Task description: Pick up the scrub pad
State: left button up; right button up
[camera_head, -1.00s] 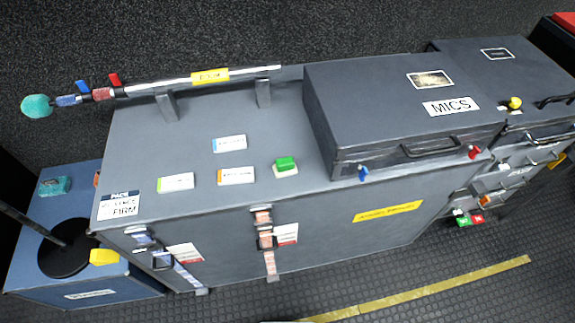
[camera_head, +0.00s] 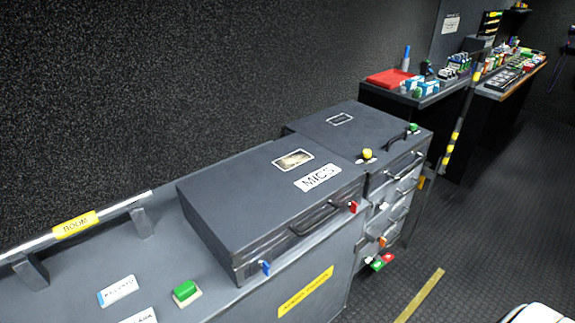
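A small green block on a pale base (camera_head: 186,292) sits on top of the grey case (camera_head: 215,305), left of the black MICS case. I cannot tell for sure whether it is the scrub pad. No other clear candidate shows near it; the small items on the far bench are too small to identify. Neither of my grippers is in view.
The MICS case (camera_head: 270,200) and a second case with drawers (camera_head: 345,135) stand at the middle. A bench with a red tray (camera_head: 391,78) and a long console (camera_head: 510,75) are at the back right. The ribbed floor (camera_head: 490,230) at right is clear.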

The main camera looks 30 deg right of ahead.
aim_at(187, 293)
jog(key=z, duration=0.55)
jog(key=j+z, duration=0.3)
jog(key=z, duration=0.15)
jog(key=k+j+z, duration=0.15)
jog(key=z, duration=0.3)
jog(key=k+j+z, duration=0.2)
jog(key=j+z, duration=0.2)
jog(key=k+j, duration=0.15)
